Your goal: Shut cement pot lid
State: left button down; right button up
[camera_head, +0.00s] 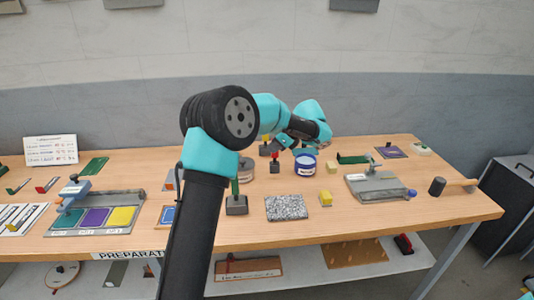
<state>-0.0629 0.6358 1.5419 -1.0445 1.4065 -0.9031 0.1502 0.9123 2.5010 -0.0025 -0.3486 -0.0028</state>
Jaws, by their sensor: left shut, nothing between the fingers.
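A small blue pot with a pale label (306,168), which looks like the cement pot, stands on the bench near the middle. Its label is too small to read. Its top is partly covered by my left wrist and gripper, so I cannot tell how its lid sits. My left arm comes up from the bottom, bends at a large black joint and reaches toward the pot. My left gripper (304,151) is shut and empty, just above or at the pot's top; contact cannot be told. My right gripper is not in view.
A grey tin (246,169) stands partly behind my arm. A speckled slab (286,208) and a yellow block (326,198) lie in front of the pot. A grey press-like tool (375,186) stands to the right. A colour tray (95,216) lies at left.

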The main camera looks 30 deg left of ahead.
pick_arm(q)
jog(key=shift+d+r, duration=0.25)
jog(key=shift+w+d+r+n+g, duration=0.1)
jog(key=shift+w+d+n+g, duration=0.15)
jog(key=shift+n+g, duration=0.25)
jog(key=shift+a, duration=0.1)
